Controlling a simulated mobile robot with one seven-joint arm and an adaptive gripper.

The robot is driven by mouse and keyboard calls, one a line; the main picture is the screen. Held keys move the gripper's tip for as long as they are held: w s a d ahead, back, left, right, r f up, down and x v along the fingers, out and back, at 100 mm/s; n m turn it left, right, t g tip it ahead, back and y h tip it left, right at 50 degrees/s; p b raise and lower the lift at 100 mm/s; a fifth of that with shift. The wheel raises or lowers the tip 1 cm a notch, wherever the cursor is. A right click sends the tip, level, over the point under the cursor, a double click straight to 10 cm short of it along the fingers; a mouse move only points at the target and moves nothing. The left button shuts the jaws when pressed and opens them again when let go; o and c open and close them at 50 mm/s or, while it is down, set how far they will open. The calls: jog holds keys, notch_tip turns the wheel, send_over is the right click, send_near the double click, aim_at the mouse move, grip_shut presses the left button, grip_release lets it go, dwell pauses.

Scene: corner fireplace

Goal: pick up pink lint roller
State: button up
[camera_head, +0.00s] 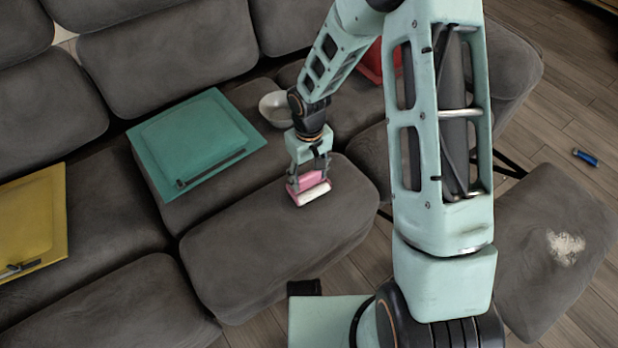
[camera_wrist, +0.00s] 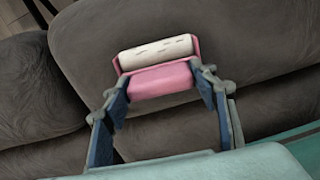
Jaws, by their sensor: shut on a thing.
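The pink lint roller (camera_head: 311,180) with its white roll (camera_head: 313,194) is at the front grey sofa cushion, near the middle of the head view. My gripper (camera_head: 308,180) reaches down over it and is shut on its pink part. In the wrist view the pink body (camera_wrist: 162,80) lies between my two fingers (camera_wrist: 160,88), with the white roll (camera_wrist: 156,54) beyond them. I cannot tell whether the roller touches the cushion or is slightly above it.
A teal folder (camera_head: 190,140) lies on the sofa to the left, and a yellow folder (camera_head: 35,225) lies farther left. A whitish bowl (camera_head: 274,108) stands behind my gripper. A red thing (camera_head: 372,62) is partly hidden by my arm. A blue object (camera_head: 586,157) lies on the wooden floor.

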jog(key=r, duration=0.1)
jog(key=r+p, duration=0.1)
jog(key=r, duration=0.2)
jog(key=shift+w+d+p, duration=0.35)
jog(key=shift+d, duration=0.05)
jog(key=w+d+r+p, duration=0.3)
jog(key=w+d+r, duration=0.4)
jog(key=d, duration=0.3)
jog(key=shift+w+d+r, duration=0.2)
jog(key=shift+d+r, duration=0.15)
jog(key=shift+r, duration=0.45)
